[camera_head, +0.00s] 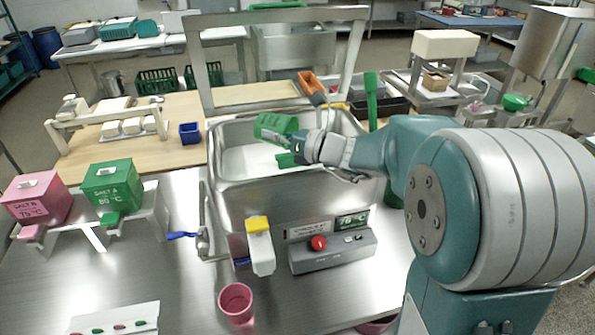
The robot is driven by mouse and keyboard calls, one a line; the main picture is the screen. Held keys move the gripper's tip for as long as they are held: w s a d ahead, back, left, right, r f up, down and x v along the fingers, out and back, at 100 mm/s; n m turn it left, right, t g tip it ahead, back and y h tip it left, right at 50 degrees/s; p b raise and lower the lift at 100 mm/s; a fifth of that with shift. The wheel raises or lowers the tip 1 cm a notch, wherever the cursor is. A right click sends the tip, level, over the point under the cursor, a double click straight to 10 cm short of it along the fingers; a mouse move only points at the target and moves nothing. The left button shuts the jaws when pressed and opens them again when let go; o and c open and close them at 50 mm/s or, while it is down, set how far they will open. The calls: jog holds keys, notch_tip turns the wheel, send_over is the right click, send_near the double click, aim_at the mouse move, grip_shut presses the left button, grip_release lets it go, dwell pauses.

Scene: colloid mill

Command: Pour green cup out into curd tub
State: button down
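The green cup (272,127) is held up on its side, tilted, over the large steel tub (290,200), which I take to be the curd tub. Whitish contents (245,160) show inside the tub, below the cup. My gripper (291,148) reaches in from the right at the cup's lower right side and appears shut on it. A green part shows just below the gripper. My wrist hides part of the tub's right side. The inside of the cup and any liquid leaving it cannot be made out.
A pink dispenser (36,198) and a green dispenser (112,186) stand at left. A pink cup (236,302), a yellow-topped white block (260,247) and a control box (332,251) sit in front of the tub. A steel frame (277,17) rises behind it.

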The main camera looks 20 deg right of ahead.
jog(key=shift+w+a+f+g+h, duration=0.15)
jog(key=shift+a+g+h, duration=0.1)
jog(key=shift+g+h, duration=0.25)
jog(key=shift+w+a+f+g+h, duration=0.45)
jog(key=shift+w+a+g+h, duration=0.15)
jog(key=shift+a+g+h, duration=0.25)
jog(key=w+a+f+g+h+b, duration=0.4)
jog(key=a+f+g+h+b, duration=0.1)
jog(key=g+h, duration=0.4)
jog(key=shift+w+f+h, duration=0.15)
jog(key=shift+f+h, duration=0.45)
jog(key=shift+h, duration=0.35)
dwell(1.0)
